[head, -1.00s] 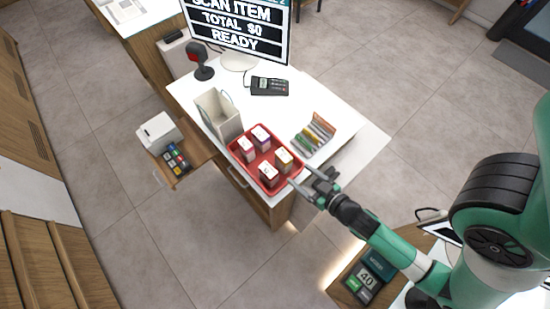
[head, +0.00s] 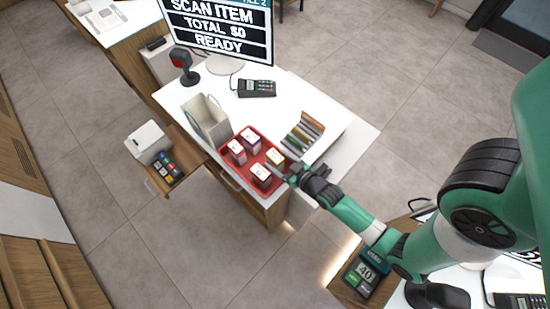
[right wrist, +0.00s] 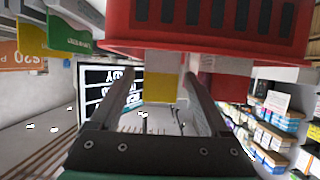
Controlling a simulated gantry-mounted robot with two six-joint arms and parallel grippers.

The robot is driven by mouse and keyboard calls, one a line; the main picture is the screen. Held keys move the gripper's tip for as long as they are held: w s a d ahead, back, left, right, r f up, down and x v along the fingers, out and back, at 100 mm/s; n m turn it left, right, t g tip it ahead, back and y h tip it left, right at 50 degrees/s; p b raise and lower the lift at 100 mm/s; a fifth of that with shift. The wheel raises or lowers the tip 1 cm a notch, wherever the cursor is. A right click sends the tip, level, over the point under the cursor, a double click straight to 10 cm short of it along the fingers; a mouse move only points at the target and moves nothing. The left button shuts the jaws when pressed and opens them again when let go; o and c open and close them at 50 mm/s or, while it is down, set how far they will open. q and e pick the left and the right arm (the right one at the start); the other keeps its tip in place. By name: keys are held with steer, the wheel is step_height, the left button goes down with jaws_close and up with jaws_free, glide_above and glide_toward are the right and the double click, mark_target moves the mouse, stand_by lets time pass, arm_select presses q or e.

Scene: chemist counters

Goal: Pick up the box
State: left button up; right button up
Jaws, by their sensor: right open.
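Several small boxes stand upright in a red tray (head: 246,165) on the white counter. They are a white-and-yellow box (head: 275,157) at the right, a white-and-red box (head: 261,175) at the front, another (head: 236,151) at the left and a white-and-purple box (head: 251,139) at the back. My right gripper (head: 287,173) is open at the tray's right edge, close to the yellow and front boxes. In the right wrist view, the picture is upside down, and the yellow box (right wrist: 160,85) shows between the open fingers (right wrist: 159,82). I cannot tell whether they touch it. My left gripper is out of view.
A beige open bag or holder (head: 207,122) stands behind the tray. A card rack (head: 303,134) is to its right, with a card terminal (head: 257,88), scanner (head: 186,68) and screen (head: 220,28) farther back.

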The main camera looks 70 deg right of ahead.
steer(key=shift+x, duration=1)
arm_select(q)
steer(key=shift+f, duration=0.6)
arm_select(e)
steer(key=shift+a+f, duration=0.1)
jaws_close()
